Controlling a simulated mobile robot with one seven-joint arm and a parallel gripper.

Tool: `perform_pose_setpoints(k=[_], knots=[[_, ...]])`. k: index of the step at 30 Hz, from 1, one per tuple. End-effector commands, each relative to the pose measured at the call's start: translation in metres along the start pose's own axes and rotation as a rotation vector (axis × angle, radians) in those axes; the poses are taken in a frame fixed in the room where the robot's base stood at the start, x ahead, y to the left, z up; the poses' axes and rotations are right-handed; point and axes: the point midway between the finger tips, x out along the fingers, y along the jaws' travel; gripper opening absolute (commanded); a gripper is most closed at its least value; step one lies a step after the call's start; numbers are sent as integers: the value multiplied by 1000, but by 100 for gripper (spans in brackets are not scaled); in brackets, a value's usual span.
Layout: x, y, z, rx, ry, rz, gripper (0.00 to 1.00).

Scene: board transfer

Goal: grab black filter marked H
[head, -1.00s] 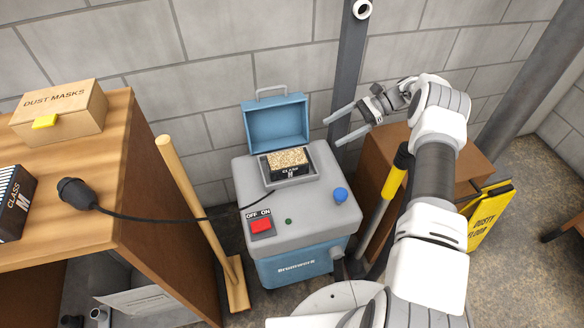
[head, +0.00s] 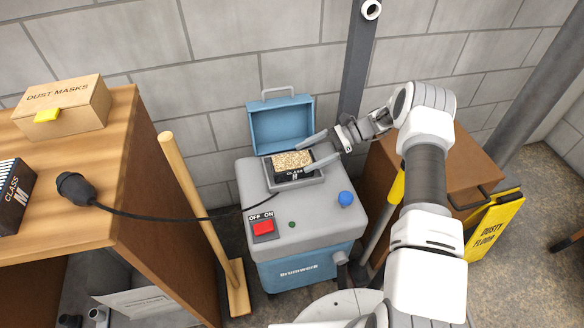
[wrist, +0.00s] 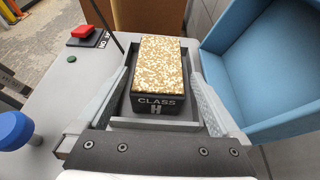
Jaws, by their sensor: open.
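The black filter (head: 293,175) marked CLASS H, with a speckled tan top, sits in the recessed bay on top of the vacuum (head: 325,221). The wrist view shows the filter (wrist: 157,104) upright in the bay with its H label toward my gripper. My gripper (head: 306,154) is open, its fingers spread to either side of the filter. In the wrist view my gripper (wrist: 163,92) has one finger on each side, with gaps to the filter. The blue lid (head: 281,125) stands open behind the bay.
A red switch (head: 263,228) and a blue knob (head: 346,199) stand on the vacuum's top. A yellow sign (head: 494,227) stands at right.

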Motion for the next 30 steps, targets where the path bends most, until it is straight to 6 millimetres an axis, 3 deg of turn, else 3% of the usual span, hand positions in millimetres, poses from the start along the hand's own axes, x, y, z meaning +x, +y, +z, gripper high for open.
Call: perform_pose_setpoints(k=[12, 21, 30], knots=[[49, 2, 4, -1, 0, 2, 100], [54, 2, 5, -1, 0, 0, 100], [54, 2, 5, 0, 0, 0, 48]])
